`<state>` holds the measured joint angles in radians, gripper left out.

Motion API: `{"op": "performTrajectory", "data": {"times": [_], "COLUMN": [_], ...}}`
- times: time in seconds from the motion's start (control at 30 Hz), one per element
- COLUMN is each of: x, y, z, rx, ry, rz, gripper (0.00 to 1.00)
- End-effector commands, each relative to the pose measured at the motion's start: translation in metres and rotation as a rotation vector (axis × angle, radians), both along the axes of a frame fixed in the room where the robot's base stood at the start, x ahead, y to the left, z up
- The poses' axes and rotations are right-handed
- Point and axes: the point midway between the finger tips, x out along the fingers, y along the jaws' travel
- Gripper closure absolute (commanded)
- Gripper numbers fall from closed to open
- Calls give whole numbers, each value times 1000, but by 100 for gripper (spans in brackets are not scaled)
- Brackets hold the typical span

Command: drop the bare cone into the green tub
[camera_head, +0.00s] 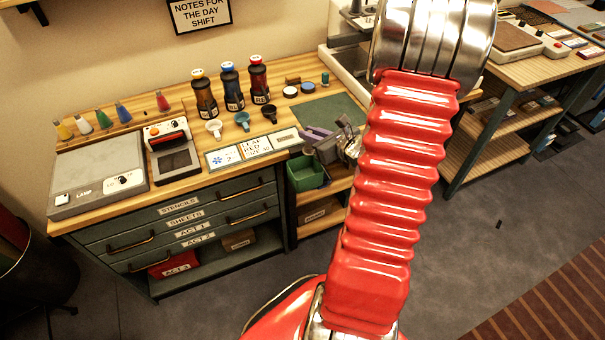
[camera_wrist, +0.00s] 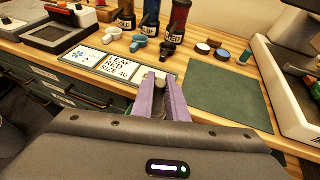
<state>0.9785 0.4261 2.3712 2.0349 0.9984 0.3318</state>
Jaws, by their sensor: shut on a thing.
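My gripper (camera_wrist: 161,79) has purple fingers and is shut on a small dark grey-brown piece (camera_wrist: 160,85), presumably the bare cone. Only a little of it shows between the fingers, so its full shape is hidden. In the head view my gripper (camera_head: 316,134) is at the table's front edge, just above and beside the green tub (camera_head: 306,174). The tub hangs at the right end of the drawer unit, below the tabletop. Its inside is partly visible. My gripper body covers most of that area in the wrist view.
A card strip (camera_head: 254,146) and a dark green mat (camera_head: 330,113) lie near my gripper. Bottles (camera_head: 232,86) and small cups (camera_head: 242,119) stand behind. Several coloured cones (camera_head: 123,112) stand at the left, beyond a grey machine (camera_head: 98,172). Open floor lies in front.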

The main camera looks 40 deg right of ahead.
Motion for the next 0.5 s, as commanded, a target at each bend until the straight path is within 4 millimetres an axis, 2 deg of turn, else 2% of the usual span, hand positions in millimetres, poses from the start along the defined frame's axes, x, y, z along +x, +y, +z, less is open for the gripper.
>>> {"op": "performTrajectory", "data": {"times": [0.5], "x": [1], "y": [1], "z": [-48], "rx": [3], "ry": [1], "rz": [2], "gripper": [100]}}
